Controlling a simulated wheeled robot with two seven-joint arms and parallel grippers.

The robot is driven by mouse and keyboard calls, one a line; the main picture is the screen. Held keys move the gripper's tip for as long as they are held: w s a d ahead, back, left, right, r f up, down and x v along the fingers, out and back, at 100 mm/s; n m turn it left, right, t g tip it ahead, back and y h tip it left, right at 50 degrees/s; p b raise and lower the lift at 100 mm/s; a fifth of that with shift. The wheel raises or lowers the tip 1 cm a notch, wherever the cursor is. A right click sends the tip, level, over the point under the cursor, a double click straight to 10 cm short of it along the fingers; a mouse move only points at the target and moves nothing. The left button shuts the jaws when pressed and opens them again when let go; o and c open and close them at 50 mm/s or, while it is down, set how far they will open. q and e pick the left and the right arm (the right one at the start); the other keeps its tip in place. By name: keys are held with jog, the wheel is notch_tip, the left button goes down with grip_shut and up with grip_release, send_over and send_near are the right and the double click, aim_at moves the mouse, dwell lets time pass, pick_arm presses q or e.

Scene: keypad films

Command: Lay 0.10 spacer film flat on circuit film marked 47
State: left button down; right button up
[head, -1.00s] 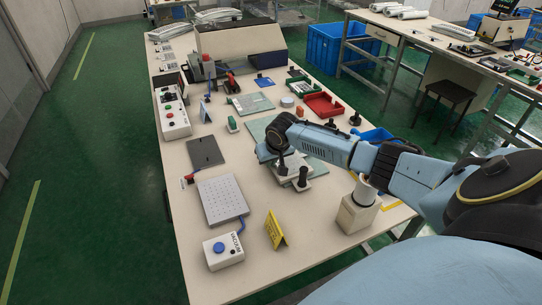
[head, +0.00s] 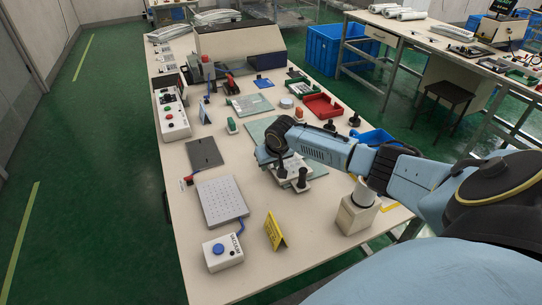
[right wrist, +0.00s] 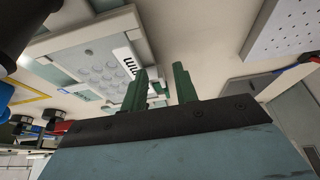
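My right gripper (head: 266,154) hangs over the middle of the bench in the head view, its fingertips hidden by the wrist. In the right wrist view its two green fingers (right wrist: 160,72) stand apart, with no film visible between them. A pale film with round key dots (right wrist: 92,66) and a black-on-white label lies on a plate beyond the fingers; I cannot read the label. That plate (head: 293,169), with dark knobs, shows partly under my arm in the head view. A pale green sheet (head: 258,128) lies behind the wrist. I cannot pick out the 0.10 spacer film. My left gripper is out of view.
A perforated grey plate (head: 222,200), a VACUUM button box (head: 222,252) and a yellow sign (head: 275,231) stand at the front left. A dark grey plate (head: 205,153) lies behind.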

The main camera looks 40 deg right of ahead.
jog(key=shift+s+r, duration=0.2)
jog(key=shift+r, duration=0.4)
jog(key=p+v, duration=0.2)
jog(key=v, duration=1)
jog(key=shift+p, duration=0.35)
